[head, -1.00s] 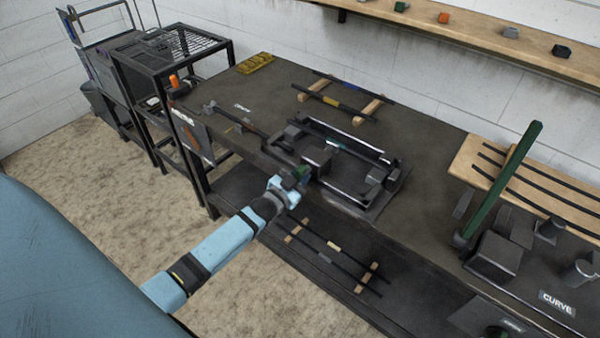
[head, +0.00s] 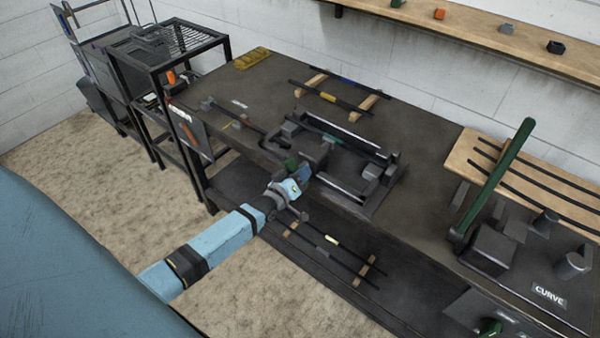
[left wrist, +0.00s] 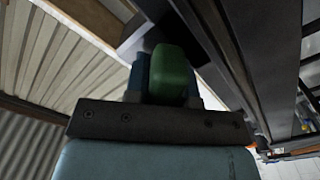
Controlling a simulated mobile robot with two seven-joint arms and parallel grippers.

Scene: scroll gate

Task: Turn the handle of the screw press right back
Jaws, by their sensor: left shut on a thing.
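The screw press (head: 377,171), a dark frame with bars and a block, stands at the front edge of the dark workbench. A green part of its handle (head: 290,164) shows at the press's near left, by my left gripper (head: 301,177). In the left wrist view, the rounded green handle grip (left wrist: 174,76) sits between the blue fingers of my left gripper (left wrist: 165,78), which is shut on it. The fingers hide part of the grip, and the crank behind it is hard to make out. My right gripper is not in view.
A tall green lever (head: 497,180) stands on the bender marked CURVE (head: 548,294) at the right. Dark rods (head: 331,99) lie on wooden blocks behind the press. More rods lie on the lower shelf (head: 241,183). The floor at the front left (head: 90,200) is clear.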

